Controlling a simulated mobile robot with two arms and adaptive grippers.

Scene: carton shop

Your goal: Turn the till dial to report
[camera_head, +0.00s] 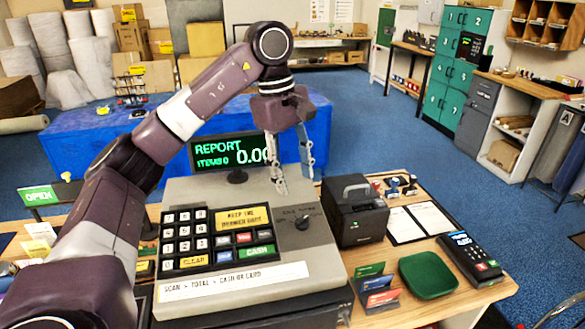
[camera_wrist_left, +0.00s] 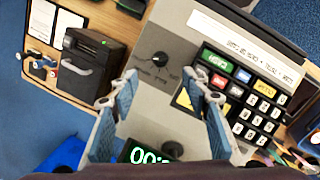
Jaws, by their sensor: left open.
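The grey till (camera_head: 325,262) stands on the wooden counter. Its small dark dial (camera_head: 301,221) is on the right part of the sloped top, and it also shows in the left wrist view (camera_wrist_left: 160,59). The till display (camera_head: 230,152) reads REPORT, ITEMS 0 and 0.00 in green. My left gripper (camera_head: 295,180) is open and empty above the back of the till. In the wrist view its fingers (camera_wrist_left: 160,79) are spread, with the dial between and beyond the tips, apart from them. The dial's labels are too small to read surely. My right gripper is not in view.
The keypad (camera_head: 185,233) is left of the dial. A black printer (camera_head: 355,212) stands close on the right. A card terminal (camera_head: 470,255), a green tray (camera_head: 428,275), a card rack (camera_head: 376,290) and a clipboard (camera_head: 420,222) are further right. The space above the dial is clear.

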